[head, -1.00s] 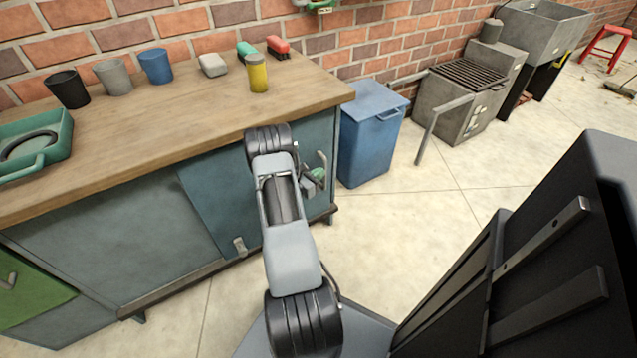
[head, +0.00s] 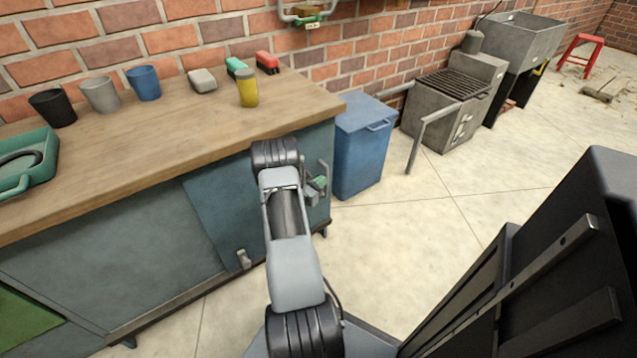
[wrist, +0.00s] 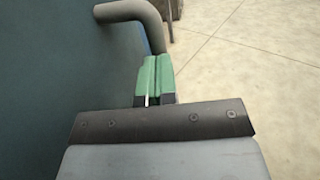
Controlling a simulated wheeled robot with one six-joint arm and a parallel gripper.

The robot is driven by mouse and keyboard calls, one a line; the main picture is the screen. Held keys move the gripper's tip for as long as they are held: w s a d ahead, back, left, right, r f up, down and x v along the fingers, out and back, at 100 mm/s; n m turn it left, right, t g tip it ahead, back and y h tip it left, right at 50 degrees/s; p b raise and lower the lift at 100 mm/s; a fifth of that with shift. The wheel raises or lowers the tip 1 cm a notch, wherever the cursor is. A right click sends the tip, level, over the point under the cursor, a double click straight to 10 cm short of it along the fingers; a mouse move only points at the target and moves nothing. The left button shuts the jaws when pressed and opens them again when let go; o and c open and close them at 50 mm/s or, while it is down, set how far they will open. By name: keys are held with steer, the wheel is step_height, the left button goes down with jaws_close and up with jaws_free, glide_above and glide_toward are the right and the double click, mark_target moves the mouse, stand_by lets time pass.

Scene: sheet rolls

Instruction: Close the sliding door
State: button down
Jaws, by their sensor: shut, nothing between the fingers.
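The blue-grey sliding door (head: 222,205) is on the right part of the cabinet front under the bench. A bent grey bar handle (head: 324,172) stands out at its right side. The handle also shows at the top of the wrist view (wrist: 135,10). My gripper (head: 319,184) is by this handle. In the wrist view its green fingers (wrist: 155,72) are shut together, just below the bent end of the bar, with nothing seen between them. They appear to be beside the bar, not around it. Contact is hard to tell. My arm hides part of the door.
A blue bin (head: 360,150) stands right of the cabinet (head: 95,265), near my gripper. A grill (head: 450,105) with a protruding rail is farther right. Cups, a yellow container (head: 248,92) and a green tray (head: 45,180) sit on the bench. Floor right of the bin is clear.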

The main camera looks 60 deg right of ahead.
steer(key=p+v, duration=0.2)
steer(key=v, duration=1.2)
steer(key=a+r+m+g+y+p, duration=0.1)
steer(key=a+r+m+y+p, duration=0.3)
steer(key=r, duration=0.8)
steer(key=a+r+m+g+y+p, duration=0.1)
steer(key=a+r+m+y+p, duration=0.1)
steer(key=a+r+m+p, duration=0.65)
steer(key=s+a+r+m+t+y+p, duration=0.1)
steer(key=a+r+t+y+p, duration=0.4)
steer(key=a+r, duration=0.6)
steer(key=s+a+r+m+t+y+p, duration=0.1)
steer(key=a+r+t+y+p, duration=0.3)
steer(key=a+r, duration=0.7)
step_height(320, 180, up, 7)
steer(key=y+p, duration=0.2)
steer(key=p, duration=0.2)
steer(key=shift+s+a+f+t, duration=0.2)
steer(key=shift+s+a+t, duration=0.1)
steer(key=shift+t, duration=0.1)
steer(key=shift+m, duration=0.25)
